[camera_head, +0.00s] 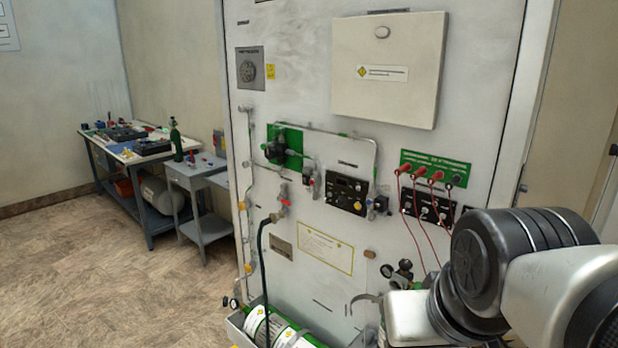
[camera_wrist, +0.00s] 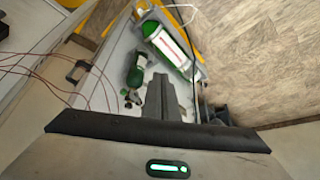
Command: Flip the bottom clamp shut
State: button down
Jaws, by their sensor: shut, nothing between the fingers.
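My gripper (camera_wrist: 160,95) is shut and empty. Its dark fingers point down toward the tray area at the foot of the trainer panel. In the head view my arm covers the lower right, and the gripper itself cannot be made out. A pale curved piece (camera_head: 364,299), perhaps a clamp, stands out low on the panel, left of my arm. I cannot tell for sure whether it is the bottom clamp or how far open it is. A green and white cylinder (camera_head: 285,333) lies at the panel's foot; it also shows in the wrist view (camera_wrist: 168,46), beyond my fingertips.
A smaller green bottle (camera_wrist: 136,72) is just left of my fingers. Red cables (camera_head: 412,215) hang from the panel (camera_head: 300,95), near my arm. A black hose (camera_head: 262,265) runs down to the cylinder. A workbench (camera_head: 150,190) stands far left; the floor (camera_head: 110,270) before it is clear.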

jog(key=w+a+f+h+b, duration=0.1)
jog(key=w+f+h+b, duration=0.1)
jog(key=w+f+b, duration=0.7)
jog(key=w+a+f+h+b, duration=0.15)
jog(key=w+f+b, duration=0.35)
jog(key=f, duration=0.9)
jog(key=w+f+h+b, duration=0.2)
jog(key=w+f+b, duration=0.5)
jog(key=f, duration=0.4)
jog(key=w+d+f+b, duration=0.3)
jog(key=w+d+f, duration=0.1)
jog(key=d+f, duration=0.4)
jog(key=shift+w+d+m+g+b, duration=0.3)
jog(key=shift+w+m+b, duration=0.05)
jog(key=shift+m, duration=0.05)
